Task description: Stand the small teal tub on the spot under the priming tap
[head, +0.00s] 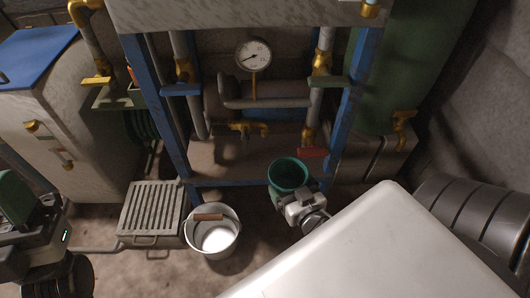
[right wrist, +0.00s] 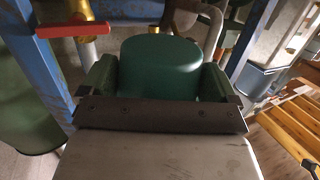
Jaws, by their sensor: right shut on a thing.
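The small teal tub (head: 288,172) is upright, with its open mouth facing up, in front of the blue-framed stand. My right gripper (head: 304,206) is shut on it; in the right wrist view the tub (right wrist: 160,66) sits between both fingers (right wrist: 160,82). A brass tap with a red handle (head: 313,152) is just above and right of the tub, and the red handle (right wrist: 72,30) also shows in the right wrist view. Another brass tap (head: 250,129) is further left. I cannot tell which is the priming tap. My left gripper (head: 18,205) is partly cut off at the left edge.
A white bucket (head: 229,246) with a wooden grip stands on the floor left of the tub. A slatted metal grate (head: 152,209) is further left. Blue posts (head: 352,95) and pipes with a gauge (head: 253,55) stand behind. A green tank (head: 405,70) is at right.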

